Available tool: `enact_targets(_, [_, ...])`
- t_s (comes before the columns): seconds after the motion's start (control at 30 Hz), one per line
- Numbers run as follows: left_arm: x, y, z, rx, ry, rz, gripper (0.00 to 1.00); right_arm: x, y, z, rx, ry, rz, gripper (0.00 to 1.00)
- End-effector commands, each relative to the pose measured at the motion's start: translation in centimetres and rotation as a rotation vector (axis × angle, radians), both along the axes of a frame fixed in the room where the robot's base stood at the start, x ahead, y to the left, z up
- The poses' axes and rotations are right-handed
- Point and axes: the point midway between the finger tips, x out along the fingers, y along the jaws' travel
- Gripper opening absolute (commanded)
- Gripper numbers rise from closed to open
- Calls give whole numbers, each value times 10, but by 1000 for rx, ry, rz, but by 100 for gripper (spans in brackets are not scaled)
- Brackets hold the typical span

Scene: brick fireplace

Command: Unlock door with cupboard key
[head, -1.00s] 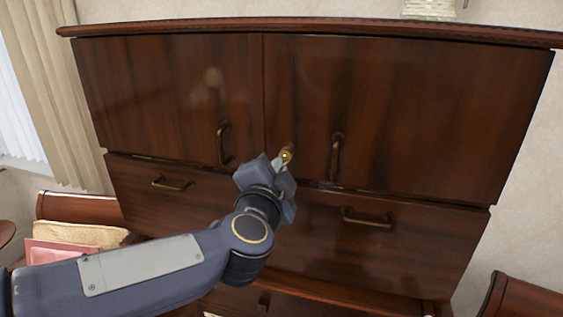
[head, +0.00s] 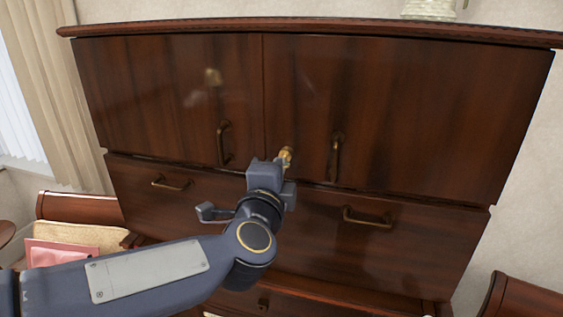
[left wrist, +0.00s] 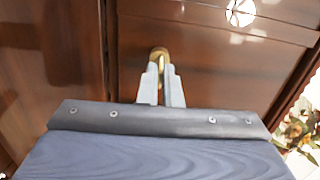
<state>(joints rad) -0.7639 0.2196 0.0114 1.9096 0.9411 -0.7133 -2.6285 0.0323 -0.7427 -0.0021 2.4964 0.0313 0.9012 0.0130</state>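The brown wooden cupboard (head: 390,110) has two upper doors that stand shut. The brass key (head: 287,152) is at the inner edge of the right door, beside the seam between the doors. It points at the door front and appears to be at the lock; the keyhole itself is hidden. My left gripper (head: 280,163) is in front of it, with its fingers close together on the key's near end. In the left wrist view the two pale fingers (left wrist: 163,82) close around the gold key (left wrist: 158,53). My right gripper is not in view.
A brass handle (head: 223,143) is on the left door and another handle (head: 336,157) is just right of the key. Drawers with handles (head: 367,217) lie below. A chair with a pink cushion (head: 62,253) stands at lower left.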

Motion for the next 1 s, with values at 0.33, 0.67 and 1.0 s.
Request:
enact_targets(0.33, [0,0,0,86,-27,0,0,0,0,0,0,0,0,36])
enact_targets(0.67, [0,0,0,98,-32,0,30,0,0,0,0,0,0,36])
enact_targets(1.0, [-20,4,1,96,-34,-2,30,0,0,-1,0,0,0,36])
